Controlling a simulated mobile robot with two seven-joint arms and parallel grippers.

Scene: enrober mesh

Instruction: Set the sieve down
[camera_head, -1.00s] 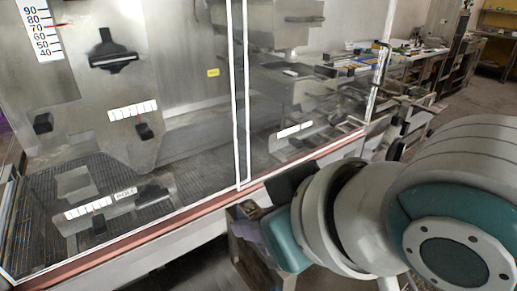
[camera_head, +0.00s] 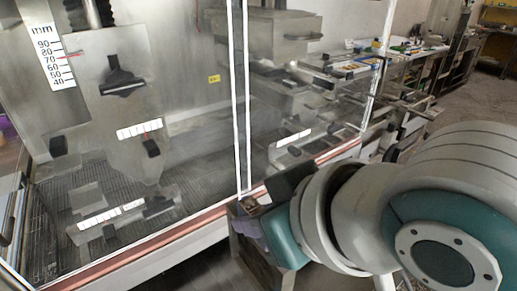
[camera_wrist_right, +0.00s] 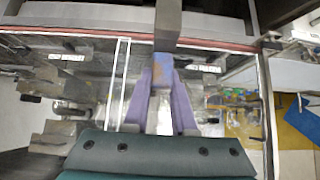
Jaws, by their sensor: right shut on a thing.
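My right gripper (camera_wrist_right: 165,78) shows in the right wrist view with its two purple fingers closed in on a grey-brown bar (camera_wrist_right: 168,25). The bar runs from the top edge of that view to the fingertips and has a bluish patch near them. It may be the sieve's handle, but I cannot tell; no mesh or rim of a sieve is plain. In the head view the right gripper (camera_head: 249,211) is small, in front of the machine's lower edge, partly hidden by my wrist. My left gripper is not in view.
A large steel machine behind clear panels (camera_head: 241,100) fills the left and middle, with a reddish lower rail (camera_head: 150,243). A millimetre scale (camera_head: 54,62) is at its upper left. A cluttered bench (camera_head: 415,50) stands at the back right. Grey floor shows at right.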

